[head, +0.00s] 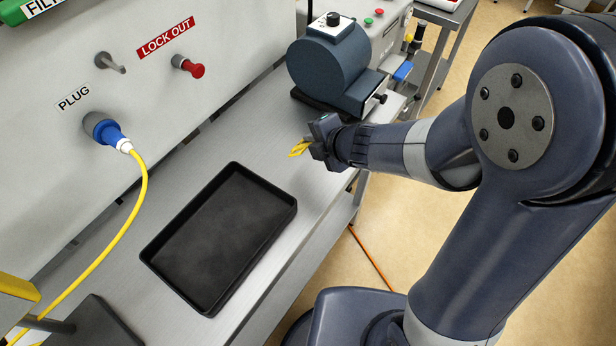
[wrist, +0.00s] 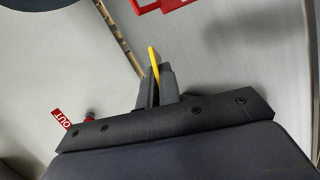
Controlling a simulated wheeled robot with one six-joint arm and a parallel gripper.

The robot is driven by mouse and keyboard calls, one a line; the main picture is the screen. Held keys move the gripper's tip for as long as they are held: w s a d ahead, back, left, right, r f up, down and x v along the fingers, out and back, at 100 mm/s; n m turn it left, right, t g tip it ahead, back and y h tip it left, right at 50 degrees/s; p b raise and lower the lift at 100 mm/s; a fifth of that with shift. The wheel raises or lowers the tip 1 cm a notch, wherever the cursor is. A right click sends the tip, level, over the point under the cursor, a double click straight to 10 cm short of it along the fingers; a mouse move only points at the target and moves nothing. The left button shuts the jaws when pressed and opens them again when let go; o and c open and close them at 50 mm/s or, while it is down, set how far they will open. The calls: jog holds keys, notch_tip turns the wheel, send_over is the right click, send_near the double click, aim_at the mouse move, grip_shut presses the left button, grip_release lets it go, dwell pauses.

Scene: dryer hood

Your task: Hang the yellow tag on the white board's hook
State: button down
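My gripper (head: 318,148) is shut on the yellow tag (head: 299,148) and holds it above the bench, right of the black tray. In the wrist view the tag (wrist: 154,62) shows edge-on as a thin yellow strip between the fingers (wrist: 155,88). The pale board (head: 75,40) stands at the left of the head view. A grey metal peg (head: 110,63) sticks out of it, left of the LOCK OUT label; it looks like the hook and is bare. The tag is well apart from it. I cannot make out the peg in the wrist view.
A red knob (head: 190,67) and a blue plug (head: 105,131) with a yellow cable (head: 138,205) stick out from the board. A black tray (head: 225,240) lies on the bench. A dark blue machine (head: 335,65) stands behind my gripper.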

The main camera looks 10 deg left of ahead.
aim_at(313, 170)
notch_tip(313, 170, down, 8)
jog(key=b, duration=0.6)
jog(key=shift+r+b, duration=0.2)
jog(key=shift+b, duration=0.2)
jog(key=c, duration=1.8)
grip_release()
jog(key=p+v, duration=0.4)
jog(key=v, duration=0.2)
jog(key=shift+d+r+p, duration=0.15)
jog(key=shift+r+p, duration=0.15)
jog(key=shift+r, duration=0.15)
jog(key=shift+s+d+r+p, duration=0.3)
jog(key=shift+s+d+p, duration=0.05)
jog(key=shift+s+d, duration=0.15)
